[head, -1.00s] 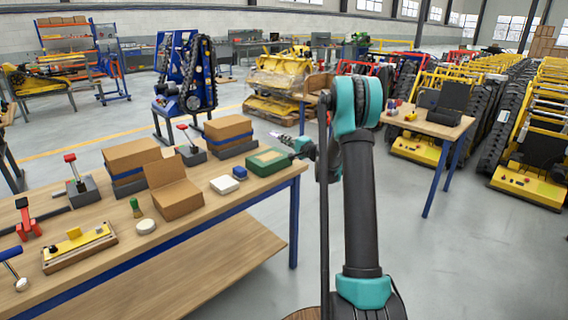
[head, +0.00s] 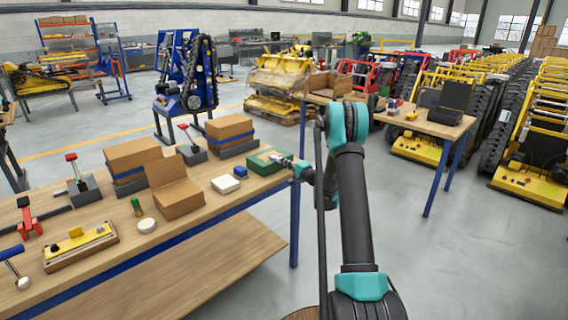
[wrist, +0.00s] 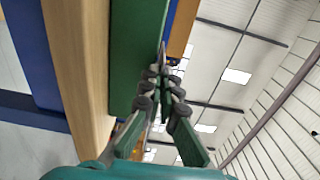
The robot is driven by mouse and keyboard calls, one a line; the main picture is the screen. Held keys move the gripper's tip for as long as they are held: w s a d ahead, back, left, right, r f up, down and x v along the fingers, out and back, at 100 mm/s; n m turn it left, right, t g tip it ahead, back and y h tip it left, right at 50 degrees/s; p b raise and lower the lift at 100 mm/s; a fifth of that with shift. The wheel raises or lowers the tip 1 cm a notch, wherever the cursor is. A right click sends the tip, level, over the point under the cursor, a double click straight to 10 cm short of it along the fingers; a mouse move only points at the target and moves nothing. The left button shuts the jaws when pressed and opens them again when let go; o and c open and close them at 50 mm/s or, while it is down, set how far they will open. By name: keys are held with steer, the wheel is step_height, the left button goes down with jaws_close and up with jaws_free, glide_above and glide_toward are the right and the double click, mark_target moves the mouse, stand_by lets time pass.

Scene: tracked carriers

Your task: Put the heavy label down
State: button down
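My gripper (head: 283,160) is low at the right end of the wooden workbench (head: 215,211), at the right side of the green box (head: 262,164). In the wrist view my gripper (wrist: 163,58) points along the green box's side (wrist: 133,50), and its fingers come together at the tips. I cannot see whether anything thin is between them. I cannot single out a heavy label.
A second table (head: 435,127) is at the right. Floor between the tables is clear.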

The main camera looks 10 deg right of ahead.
steer(key=shift+f, duration=0.1)
steer(key=c, duration=2.3)
jaws_free()
steer(key=shift+f, duration=0.2)
steer(key=o, duration=0.6)
steer(key=shift+r, duration=0.1)
